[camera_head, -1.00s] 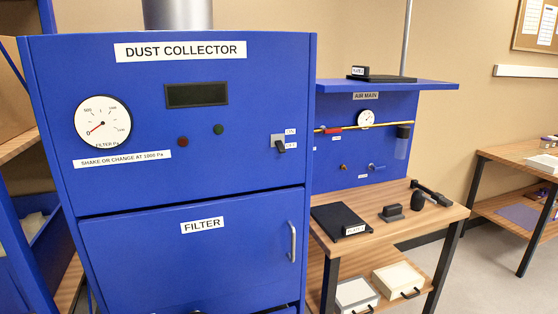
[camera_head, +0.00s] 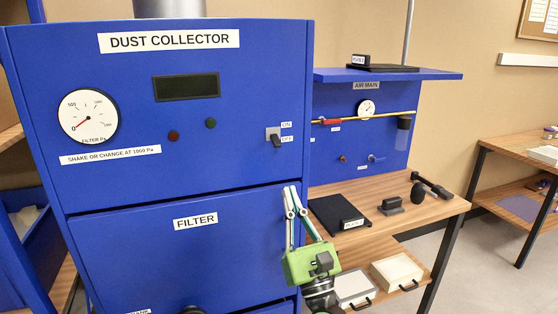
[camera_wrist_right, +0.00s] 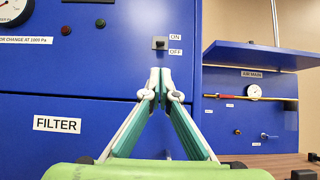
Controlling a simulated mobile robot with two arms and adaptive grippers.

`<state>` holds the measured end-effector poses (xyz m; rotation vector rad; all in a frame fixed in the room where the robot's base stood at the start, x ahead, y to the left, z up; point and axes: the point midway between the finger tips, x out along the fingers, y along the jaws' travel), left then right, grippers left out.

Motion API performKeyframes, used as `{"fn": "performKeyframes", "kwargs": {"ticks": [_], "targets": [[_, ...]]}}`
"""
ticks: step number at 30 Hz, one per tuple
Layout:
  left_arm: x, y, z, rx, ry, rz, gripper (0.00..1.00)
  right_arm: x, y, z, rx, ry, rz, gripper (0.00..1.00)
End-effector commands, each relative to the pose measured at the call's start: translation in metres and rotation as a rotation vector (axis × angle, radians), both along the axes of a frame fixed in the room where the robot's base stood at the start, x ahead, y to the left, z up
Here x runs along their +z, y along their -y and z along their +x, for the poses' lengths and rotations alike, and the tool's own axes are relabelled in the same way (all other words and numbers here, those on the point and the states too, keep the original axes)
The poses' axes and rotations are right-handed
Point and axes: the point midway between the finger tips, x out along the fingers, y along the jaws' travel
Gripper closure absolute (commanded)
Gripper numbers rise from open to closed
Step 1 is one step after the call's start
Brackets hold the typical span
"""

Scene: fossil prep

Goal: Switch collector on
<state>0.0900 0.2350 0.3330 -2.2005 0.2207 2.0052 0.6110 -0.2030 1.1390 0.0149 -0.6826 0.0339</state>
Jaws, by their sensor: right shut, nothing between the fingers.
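The dust collector (camera_head: 110,170) is a blue cabinet at the left of the head view. Its toggle switch (camera_head: 276,138) is at the right of the front, beside the ON and OFF labels, with the dark lever tilted down to OFF. The switch also shows in the right wrist view (camera_wrist_right: 160,43). My right gripper (camera_head: 291,189) is shut and empty, fingers pointing up, below the switch and apart from it. In the right wrist view its fingertips (camera_wrist_right: 160,72) are just under the switch. My left gripper is not in view.
The display (camera_head: 187,87) is blank, and the red lamp (camera_head: 173,135) and green lamp (camera_head: 210,123) look dark. The pressure gauge (camera_head: 88,116) needle is near 0. A wooden bench (camera_head: 420,216) with a black plate stands at the right. The space before the switch is clear.

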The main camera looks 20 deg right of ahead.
Motion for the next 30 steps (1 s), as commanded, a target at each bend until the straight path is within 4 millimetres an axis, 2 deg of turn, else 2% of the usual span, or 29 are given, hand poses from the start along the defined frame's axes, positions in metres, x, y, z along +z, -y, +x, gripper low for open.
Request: {"fn": "performKeyframes", "kwargs": {"ticks": [5,12,18,24,30], "targets": [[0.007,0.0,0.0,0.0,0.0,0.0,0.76,0.01,0.0,0.009,-0.002,0.001,-0.001,1.0],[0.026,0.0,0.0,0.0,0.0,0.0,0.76,0.039,-0.001,0.043,-0.003,0.001,-0.003,1.0],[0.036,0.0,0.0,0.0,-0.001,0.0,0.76,0.056,-0.002,0.067,-0.003,-0.001,-0.003,1.0],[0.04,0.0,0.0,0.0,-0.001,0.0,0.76,0.062,-0.003,0.077,-0.002,-0.002,-0.002,1.0],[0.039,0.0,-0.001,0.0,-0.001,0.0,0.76,0.062,-0.003,0.078,-0.002,-0.001,-0.002,1.0]]}}
